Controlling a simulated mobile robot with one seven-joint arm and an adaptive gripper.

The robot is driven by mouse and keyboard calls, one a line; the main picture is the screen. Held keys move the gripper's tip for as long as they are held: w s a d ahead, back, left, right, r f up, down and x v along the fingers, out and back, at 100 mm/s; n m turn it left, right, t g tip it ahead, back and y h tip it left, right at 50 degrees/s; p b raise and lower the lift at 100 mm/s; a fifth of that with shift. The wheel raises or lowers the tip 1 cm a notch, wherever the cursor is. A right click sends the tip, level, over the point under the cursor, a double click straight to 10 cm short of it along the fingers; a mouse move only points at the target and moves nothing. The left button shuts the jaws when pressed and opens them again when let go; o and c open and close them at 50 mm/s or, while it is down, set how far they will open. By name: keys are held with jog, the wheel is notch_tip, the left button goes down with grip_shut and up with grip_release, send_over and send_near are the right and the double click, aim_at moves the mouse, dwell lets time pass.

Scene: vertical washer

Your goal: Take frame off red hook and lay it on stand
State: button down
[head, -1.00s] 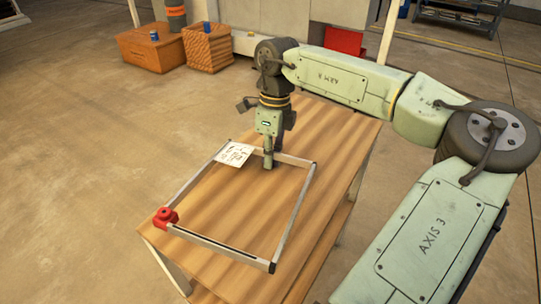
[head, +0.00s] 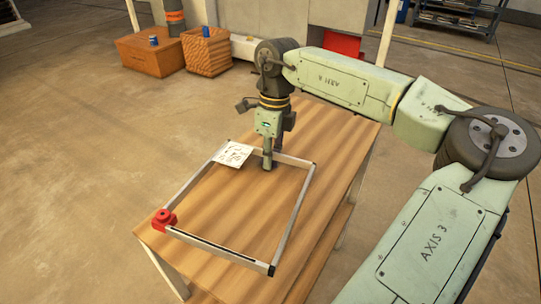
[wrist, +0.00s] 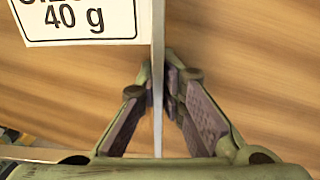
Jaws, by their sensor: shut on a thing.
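The frame (head: 289,223) is a thin silver rectangle with dark corners and a white label (head: 233,154) on its far side. It lies roughly flat over the wooden stand (head: 341,132), its left corner at the stand's left edge. I cannot tell whether it touches the top. A red piece (head: 163,219) sits at that left corner; whether it is the hook or attached to the frame is unclear. My gripper (head: 267,160) points down at the frame's far bar. In the wrist view my gripper (wrist: 170,88) is shut on the bar (wrist: 158,60), beside the label (wrist: 80,18).
An orange box (head: 150,54) with a blue can (head: 154,40) and a woven orange bin (head: 207,49) stand on the floor at the back left. A shelf rack (head: 456,17) is at the back right. The floor left of the stand is clear.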

jog(key=shift+g, duration=0.5)
jog(key=shift+s+a+f+b, duration=0.1)
jog(key=shift+s+f, duration=0.1)
jog(key=shift+f, duration=0.8)
jog(key=shift+s+a+f+b, duration=0.15)
jog(key=shift+s+f, duration=0.1)
jog(key=shift+f, duration=0.8)
jog(key=shift+s+d+f+b, duration=0.1)
jog(key=shift+s+f, duration=0.1)
jog(key=shift+f, duration=0.8)
jog(key=shift+a, duration=0.1)
jog(key=c, duration=1.7)
grip_release()
jog(key=shift+w+a+f, duration=0.1)
jog(key=shift+o, duration=0.2)
jog(key=shift+w+a+f, duration=0.1)
jog(key=shift+a, duration=0.05)
jog(key=shift+o, duration=0.3)
jog(key=shift+r, duration=0.25)
jog(key=shift+w+d+r+p, duration=0.15)
jog(key=shift+r+p, duration=0.55)
jog(key=shift+p, duration=0.05)
jog(key=shift+w+d+r+p, duration=0.1)
jog(key=shift+r+p, duration=0.6)
jog(key=shift+p, duration=0.05)
jog(key=shift+d+r+p, duration=0.15)
jog(key=shift+r+p, duration=1.35)
jog(key=shift+r, duration=0.95)
